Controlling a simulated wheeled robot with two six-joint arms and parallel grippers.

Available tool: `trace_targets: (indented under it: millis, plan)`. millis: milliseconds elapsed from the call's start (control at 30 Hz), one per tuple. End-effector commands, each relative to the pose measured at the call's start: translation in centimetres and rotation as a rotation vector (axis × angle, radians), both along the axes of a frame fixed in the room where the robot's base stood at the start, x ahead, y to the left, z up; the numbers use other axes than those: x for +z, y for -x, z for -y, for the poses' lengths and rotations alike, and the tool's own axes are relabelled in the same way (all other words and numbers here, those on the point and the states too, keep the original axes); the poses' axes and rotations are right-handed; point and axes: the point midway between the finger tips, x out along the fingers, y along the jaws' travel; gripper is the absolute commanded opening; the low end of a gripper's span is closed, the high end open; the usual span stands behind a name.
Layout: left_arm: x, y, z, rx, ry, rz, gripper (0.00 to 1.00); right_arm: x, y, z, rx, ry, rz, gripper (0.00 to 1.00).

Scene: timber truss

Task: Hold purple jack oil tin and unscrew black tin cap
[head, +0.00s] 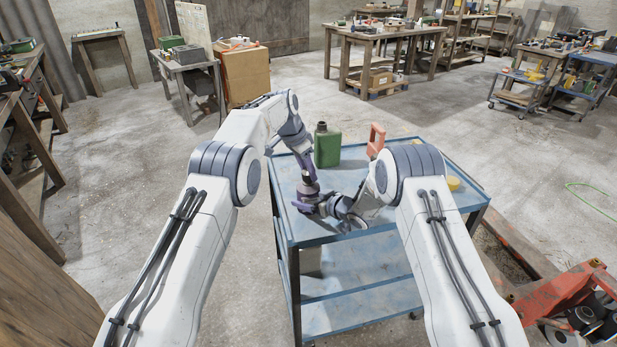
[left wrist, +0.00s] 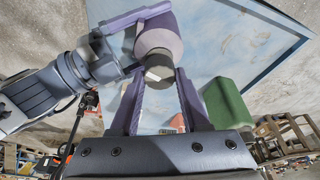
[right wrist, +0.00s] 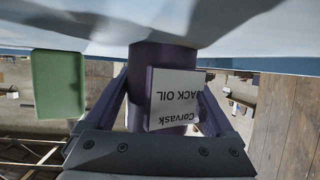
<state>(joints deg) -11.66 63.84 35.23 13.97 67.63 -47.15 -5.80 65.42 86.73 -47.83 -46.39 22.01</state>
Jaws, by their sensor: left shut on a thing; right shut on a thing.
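The purple jack oil tin (head: 308,189) stands upright near the left edge of the blue cart top. Its black cap (left wrist: 158,72) shows in the left wrist view between the fingers of my left gripper (left wrist: 157,82), which is shut on it from above. My right gripper (head: 314,204) is low beside the tin and shut around its body. In the right wrist view the tin (right wrist: 150,60) sits between the right fingers, its white "Corvask Jack Oil" label upside down. In the head view the cap is mostly hidden by the left gripper.
The blue cart (head: 400,225) bears a green canister (head: 327,146) just behind the tin, a pinkish-red jug (head: 376,140) and a yellow round item (head: 453,183) at right. A red pallet jack (head: 560,297) stands at lower right. The floor left of the cart is clear.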

Motion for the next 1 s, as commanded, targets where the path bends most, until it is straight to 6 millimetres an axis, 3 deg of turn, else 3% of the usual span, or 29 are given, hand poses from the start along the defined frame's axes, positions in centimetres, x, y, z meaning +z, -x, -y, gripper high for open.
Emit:
trace_targets:
  millis: [1000]
  plan:
    - [1.2,0.0,0.0,0.0,0.0,0.001,0.0,0.1,0.0,0.0,0.0,-0.001,0.001,0.0]
